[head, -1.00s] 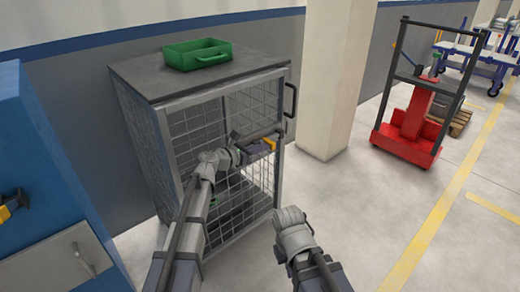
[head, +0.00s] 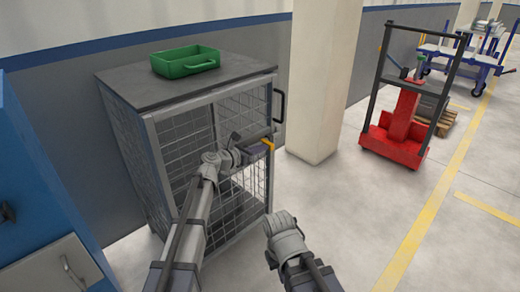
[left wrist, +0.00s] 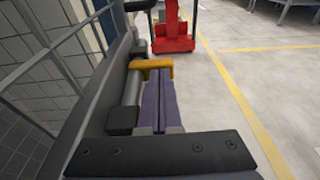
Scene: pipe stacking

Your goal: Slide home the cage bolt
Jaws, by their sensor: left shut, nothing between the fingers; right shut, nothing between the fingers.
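The wire-mesh cage (head: 150,150) stands against the wall in the head view. Its bolt, a grey rod (left wrist: 131,88) in dark mounts, runs along the door frame in the left wrist view. A yellow bolt handle (left wrist: 152,64) sticks out sideways from the rod. It also shows near the cage's right edge in the head view (head: 268,144). My left gripper (head: 262,149) is shut, its purple-grey fingers (left wrist: 158,100) empty and their tips up against the yellow handle; exact contact is unclear. My right arm's wrist is low in the head view; its fingers are hidden.
A green tray (head: 186,62) sits on the cage top. A black handle (head: 280,105) is on the cage's right side. A pillar (head: 325,80) stands behind, right of the cage. A blue cabinet (head: 40,190) is at left. A red stacker (head: 400,130) stands farther right; the floor between is clear.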

